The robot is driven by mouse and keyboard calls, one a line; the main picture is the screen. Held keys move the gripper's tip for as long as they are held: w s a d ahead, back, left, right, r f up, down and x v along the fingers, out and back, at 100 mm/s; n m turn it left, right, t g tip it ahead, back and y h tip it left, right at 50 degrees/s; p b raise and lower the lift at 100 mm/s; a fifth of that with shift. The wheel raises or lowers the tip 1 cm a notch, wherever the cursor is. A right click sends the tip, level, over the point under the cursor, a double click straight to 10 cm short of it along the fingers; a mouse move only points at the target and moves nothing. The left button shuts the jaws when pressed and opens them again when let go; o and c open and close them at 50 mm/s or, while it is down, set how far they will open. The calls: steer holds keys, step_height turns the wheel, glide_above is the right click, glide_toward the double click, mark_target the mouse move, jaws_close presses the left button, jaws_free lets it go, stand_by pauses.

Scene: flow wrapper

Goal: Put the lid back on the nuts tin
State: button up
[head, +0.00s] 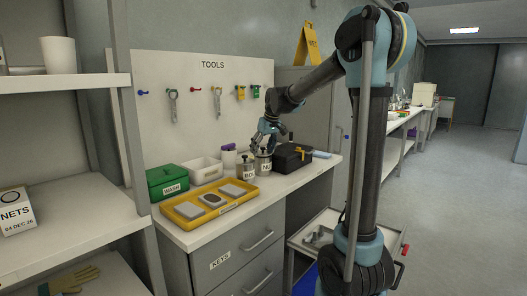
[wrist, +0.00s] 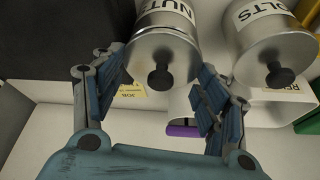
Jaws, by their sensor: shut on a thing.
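The nuts tin (wrist: 165,15) is a metal can with a white NUTS label, in the top middle of the wrist view. It also stands on the counter in the head view (head: 265,166). The round metal lid (wrist: 148,58) with a black knob is at the tin's mouth, in line with it. Whether it is fully seated I cannot tell. My gripper (wrist: 160,88) has one finger on each side of the lid and is shut on it. In the head view my gripper (head: 266,143) is just above the tin, partly covering its top.
The lidded bolts tin (wrist: 270,40) stands close beside the nuts tin, also in the head view (head: 247,172). A black case (head: 293,157) is to the right. A yellow tray (head: 222,210), a white bin (head: 203,170) and a green box (head: 166,181) are to the left.

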stand_by(0.3)
steer(key=o, duration=0.9)
steer(key=shift+o, duration=0.2)
steer(key=shift+o, duration=1.2)
steer(key=shift+r, duration=0.1)
steer(key=shift+r, duration=3.4)
steer(key=shift+c, duration=0.6)
